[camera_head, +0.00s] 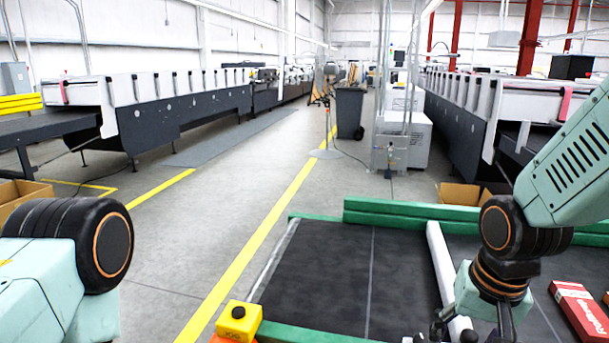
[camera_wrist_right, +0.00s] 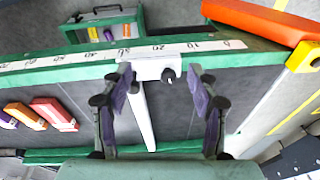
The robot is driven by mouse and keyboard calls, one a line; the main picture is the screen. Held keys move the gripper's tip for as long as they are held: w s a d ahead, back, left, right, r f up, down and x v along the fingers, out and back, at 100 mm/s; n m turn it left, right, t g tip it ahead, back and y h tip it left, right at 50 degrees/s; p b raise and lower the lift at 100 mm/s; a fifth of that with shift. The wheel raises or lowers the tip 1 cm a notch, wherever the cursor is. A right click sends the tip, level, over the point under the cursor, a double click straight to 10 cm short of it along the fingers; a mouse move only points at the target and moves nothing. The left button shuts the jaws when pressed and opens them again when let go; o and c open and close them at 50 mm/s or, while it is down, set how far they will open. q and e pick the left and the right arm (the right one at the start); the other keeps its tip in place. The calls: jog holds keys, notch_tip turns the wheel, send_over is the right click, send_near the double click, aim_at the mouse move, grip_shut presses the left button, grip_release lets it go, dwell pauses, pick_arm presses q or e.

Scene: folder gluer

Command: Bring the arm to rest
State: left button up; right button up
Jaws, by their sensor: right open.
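My right arm (camera_head: 570,165) comes in from the right in the head view and hangs over the dark belt table (camera_head: 325,265). Its gripper (camera_head: 452,335) is cut off by the bottom edge there. In the right wrist view the right gripper (camera_wrist_right: 161,78) is open, its two purple-padded fingers apart with nothing held between them. Beyond the fingers lie a white block with a black knob (camera_wrist_right: 150,68) and a white bar (camera_wrist_right: 139,115); contact cannot be told. My left arm (camera_head: 65,265) shows at the lower left; its gripper is out of view.
A red box (camera_head: 580,312) lies on the table at right. A yellow button box (camera_head: 239,321) sits at the table's front left corner. Green rails (camera_head: 400,213) edge the table. In the wrist view a ruler strip (camera_wrist_right: 100,57) runs along the edge. The aisle floor (camera_head: 205,225) is clear.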

jog(key=w+f+n+t, duration=0.1)
jog(key=w+f+t, duration=0.2)
jog(key=w+f, duration=0.1)
jog(key=s+f+n+b, duration=0.1)
jog(key=s+f+b, duration=0.15)
jog(key=f, duration=0.55)
jog(key=s+f+n+b, duration=0.1)
jog(key=s+f+b, duration=0.15)
jog(key=f, duration=0.45)
jog(key=s+f+g+b, duration=0.4)
jog(key=s+f, duration=1.3)
jog(key=s, duration=0.4)
jog(key=shift+s+f+g, duration=0.2)
jog(key=shift+s+g, duration=0.2)
jog(key=shift+a, duration=0.15)
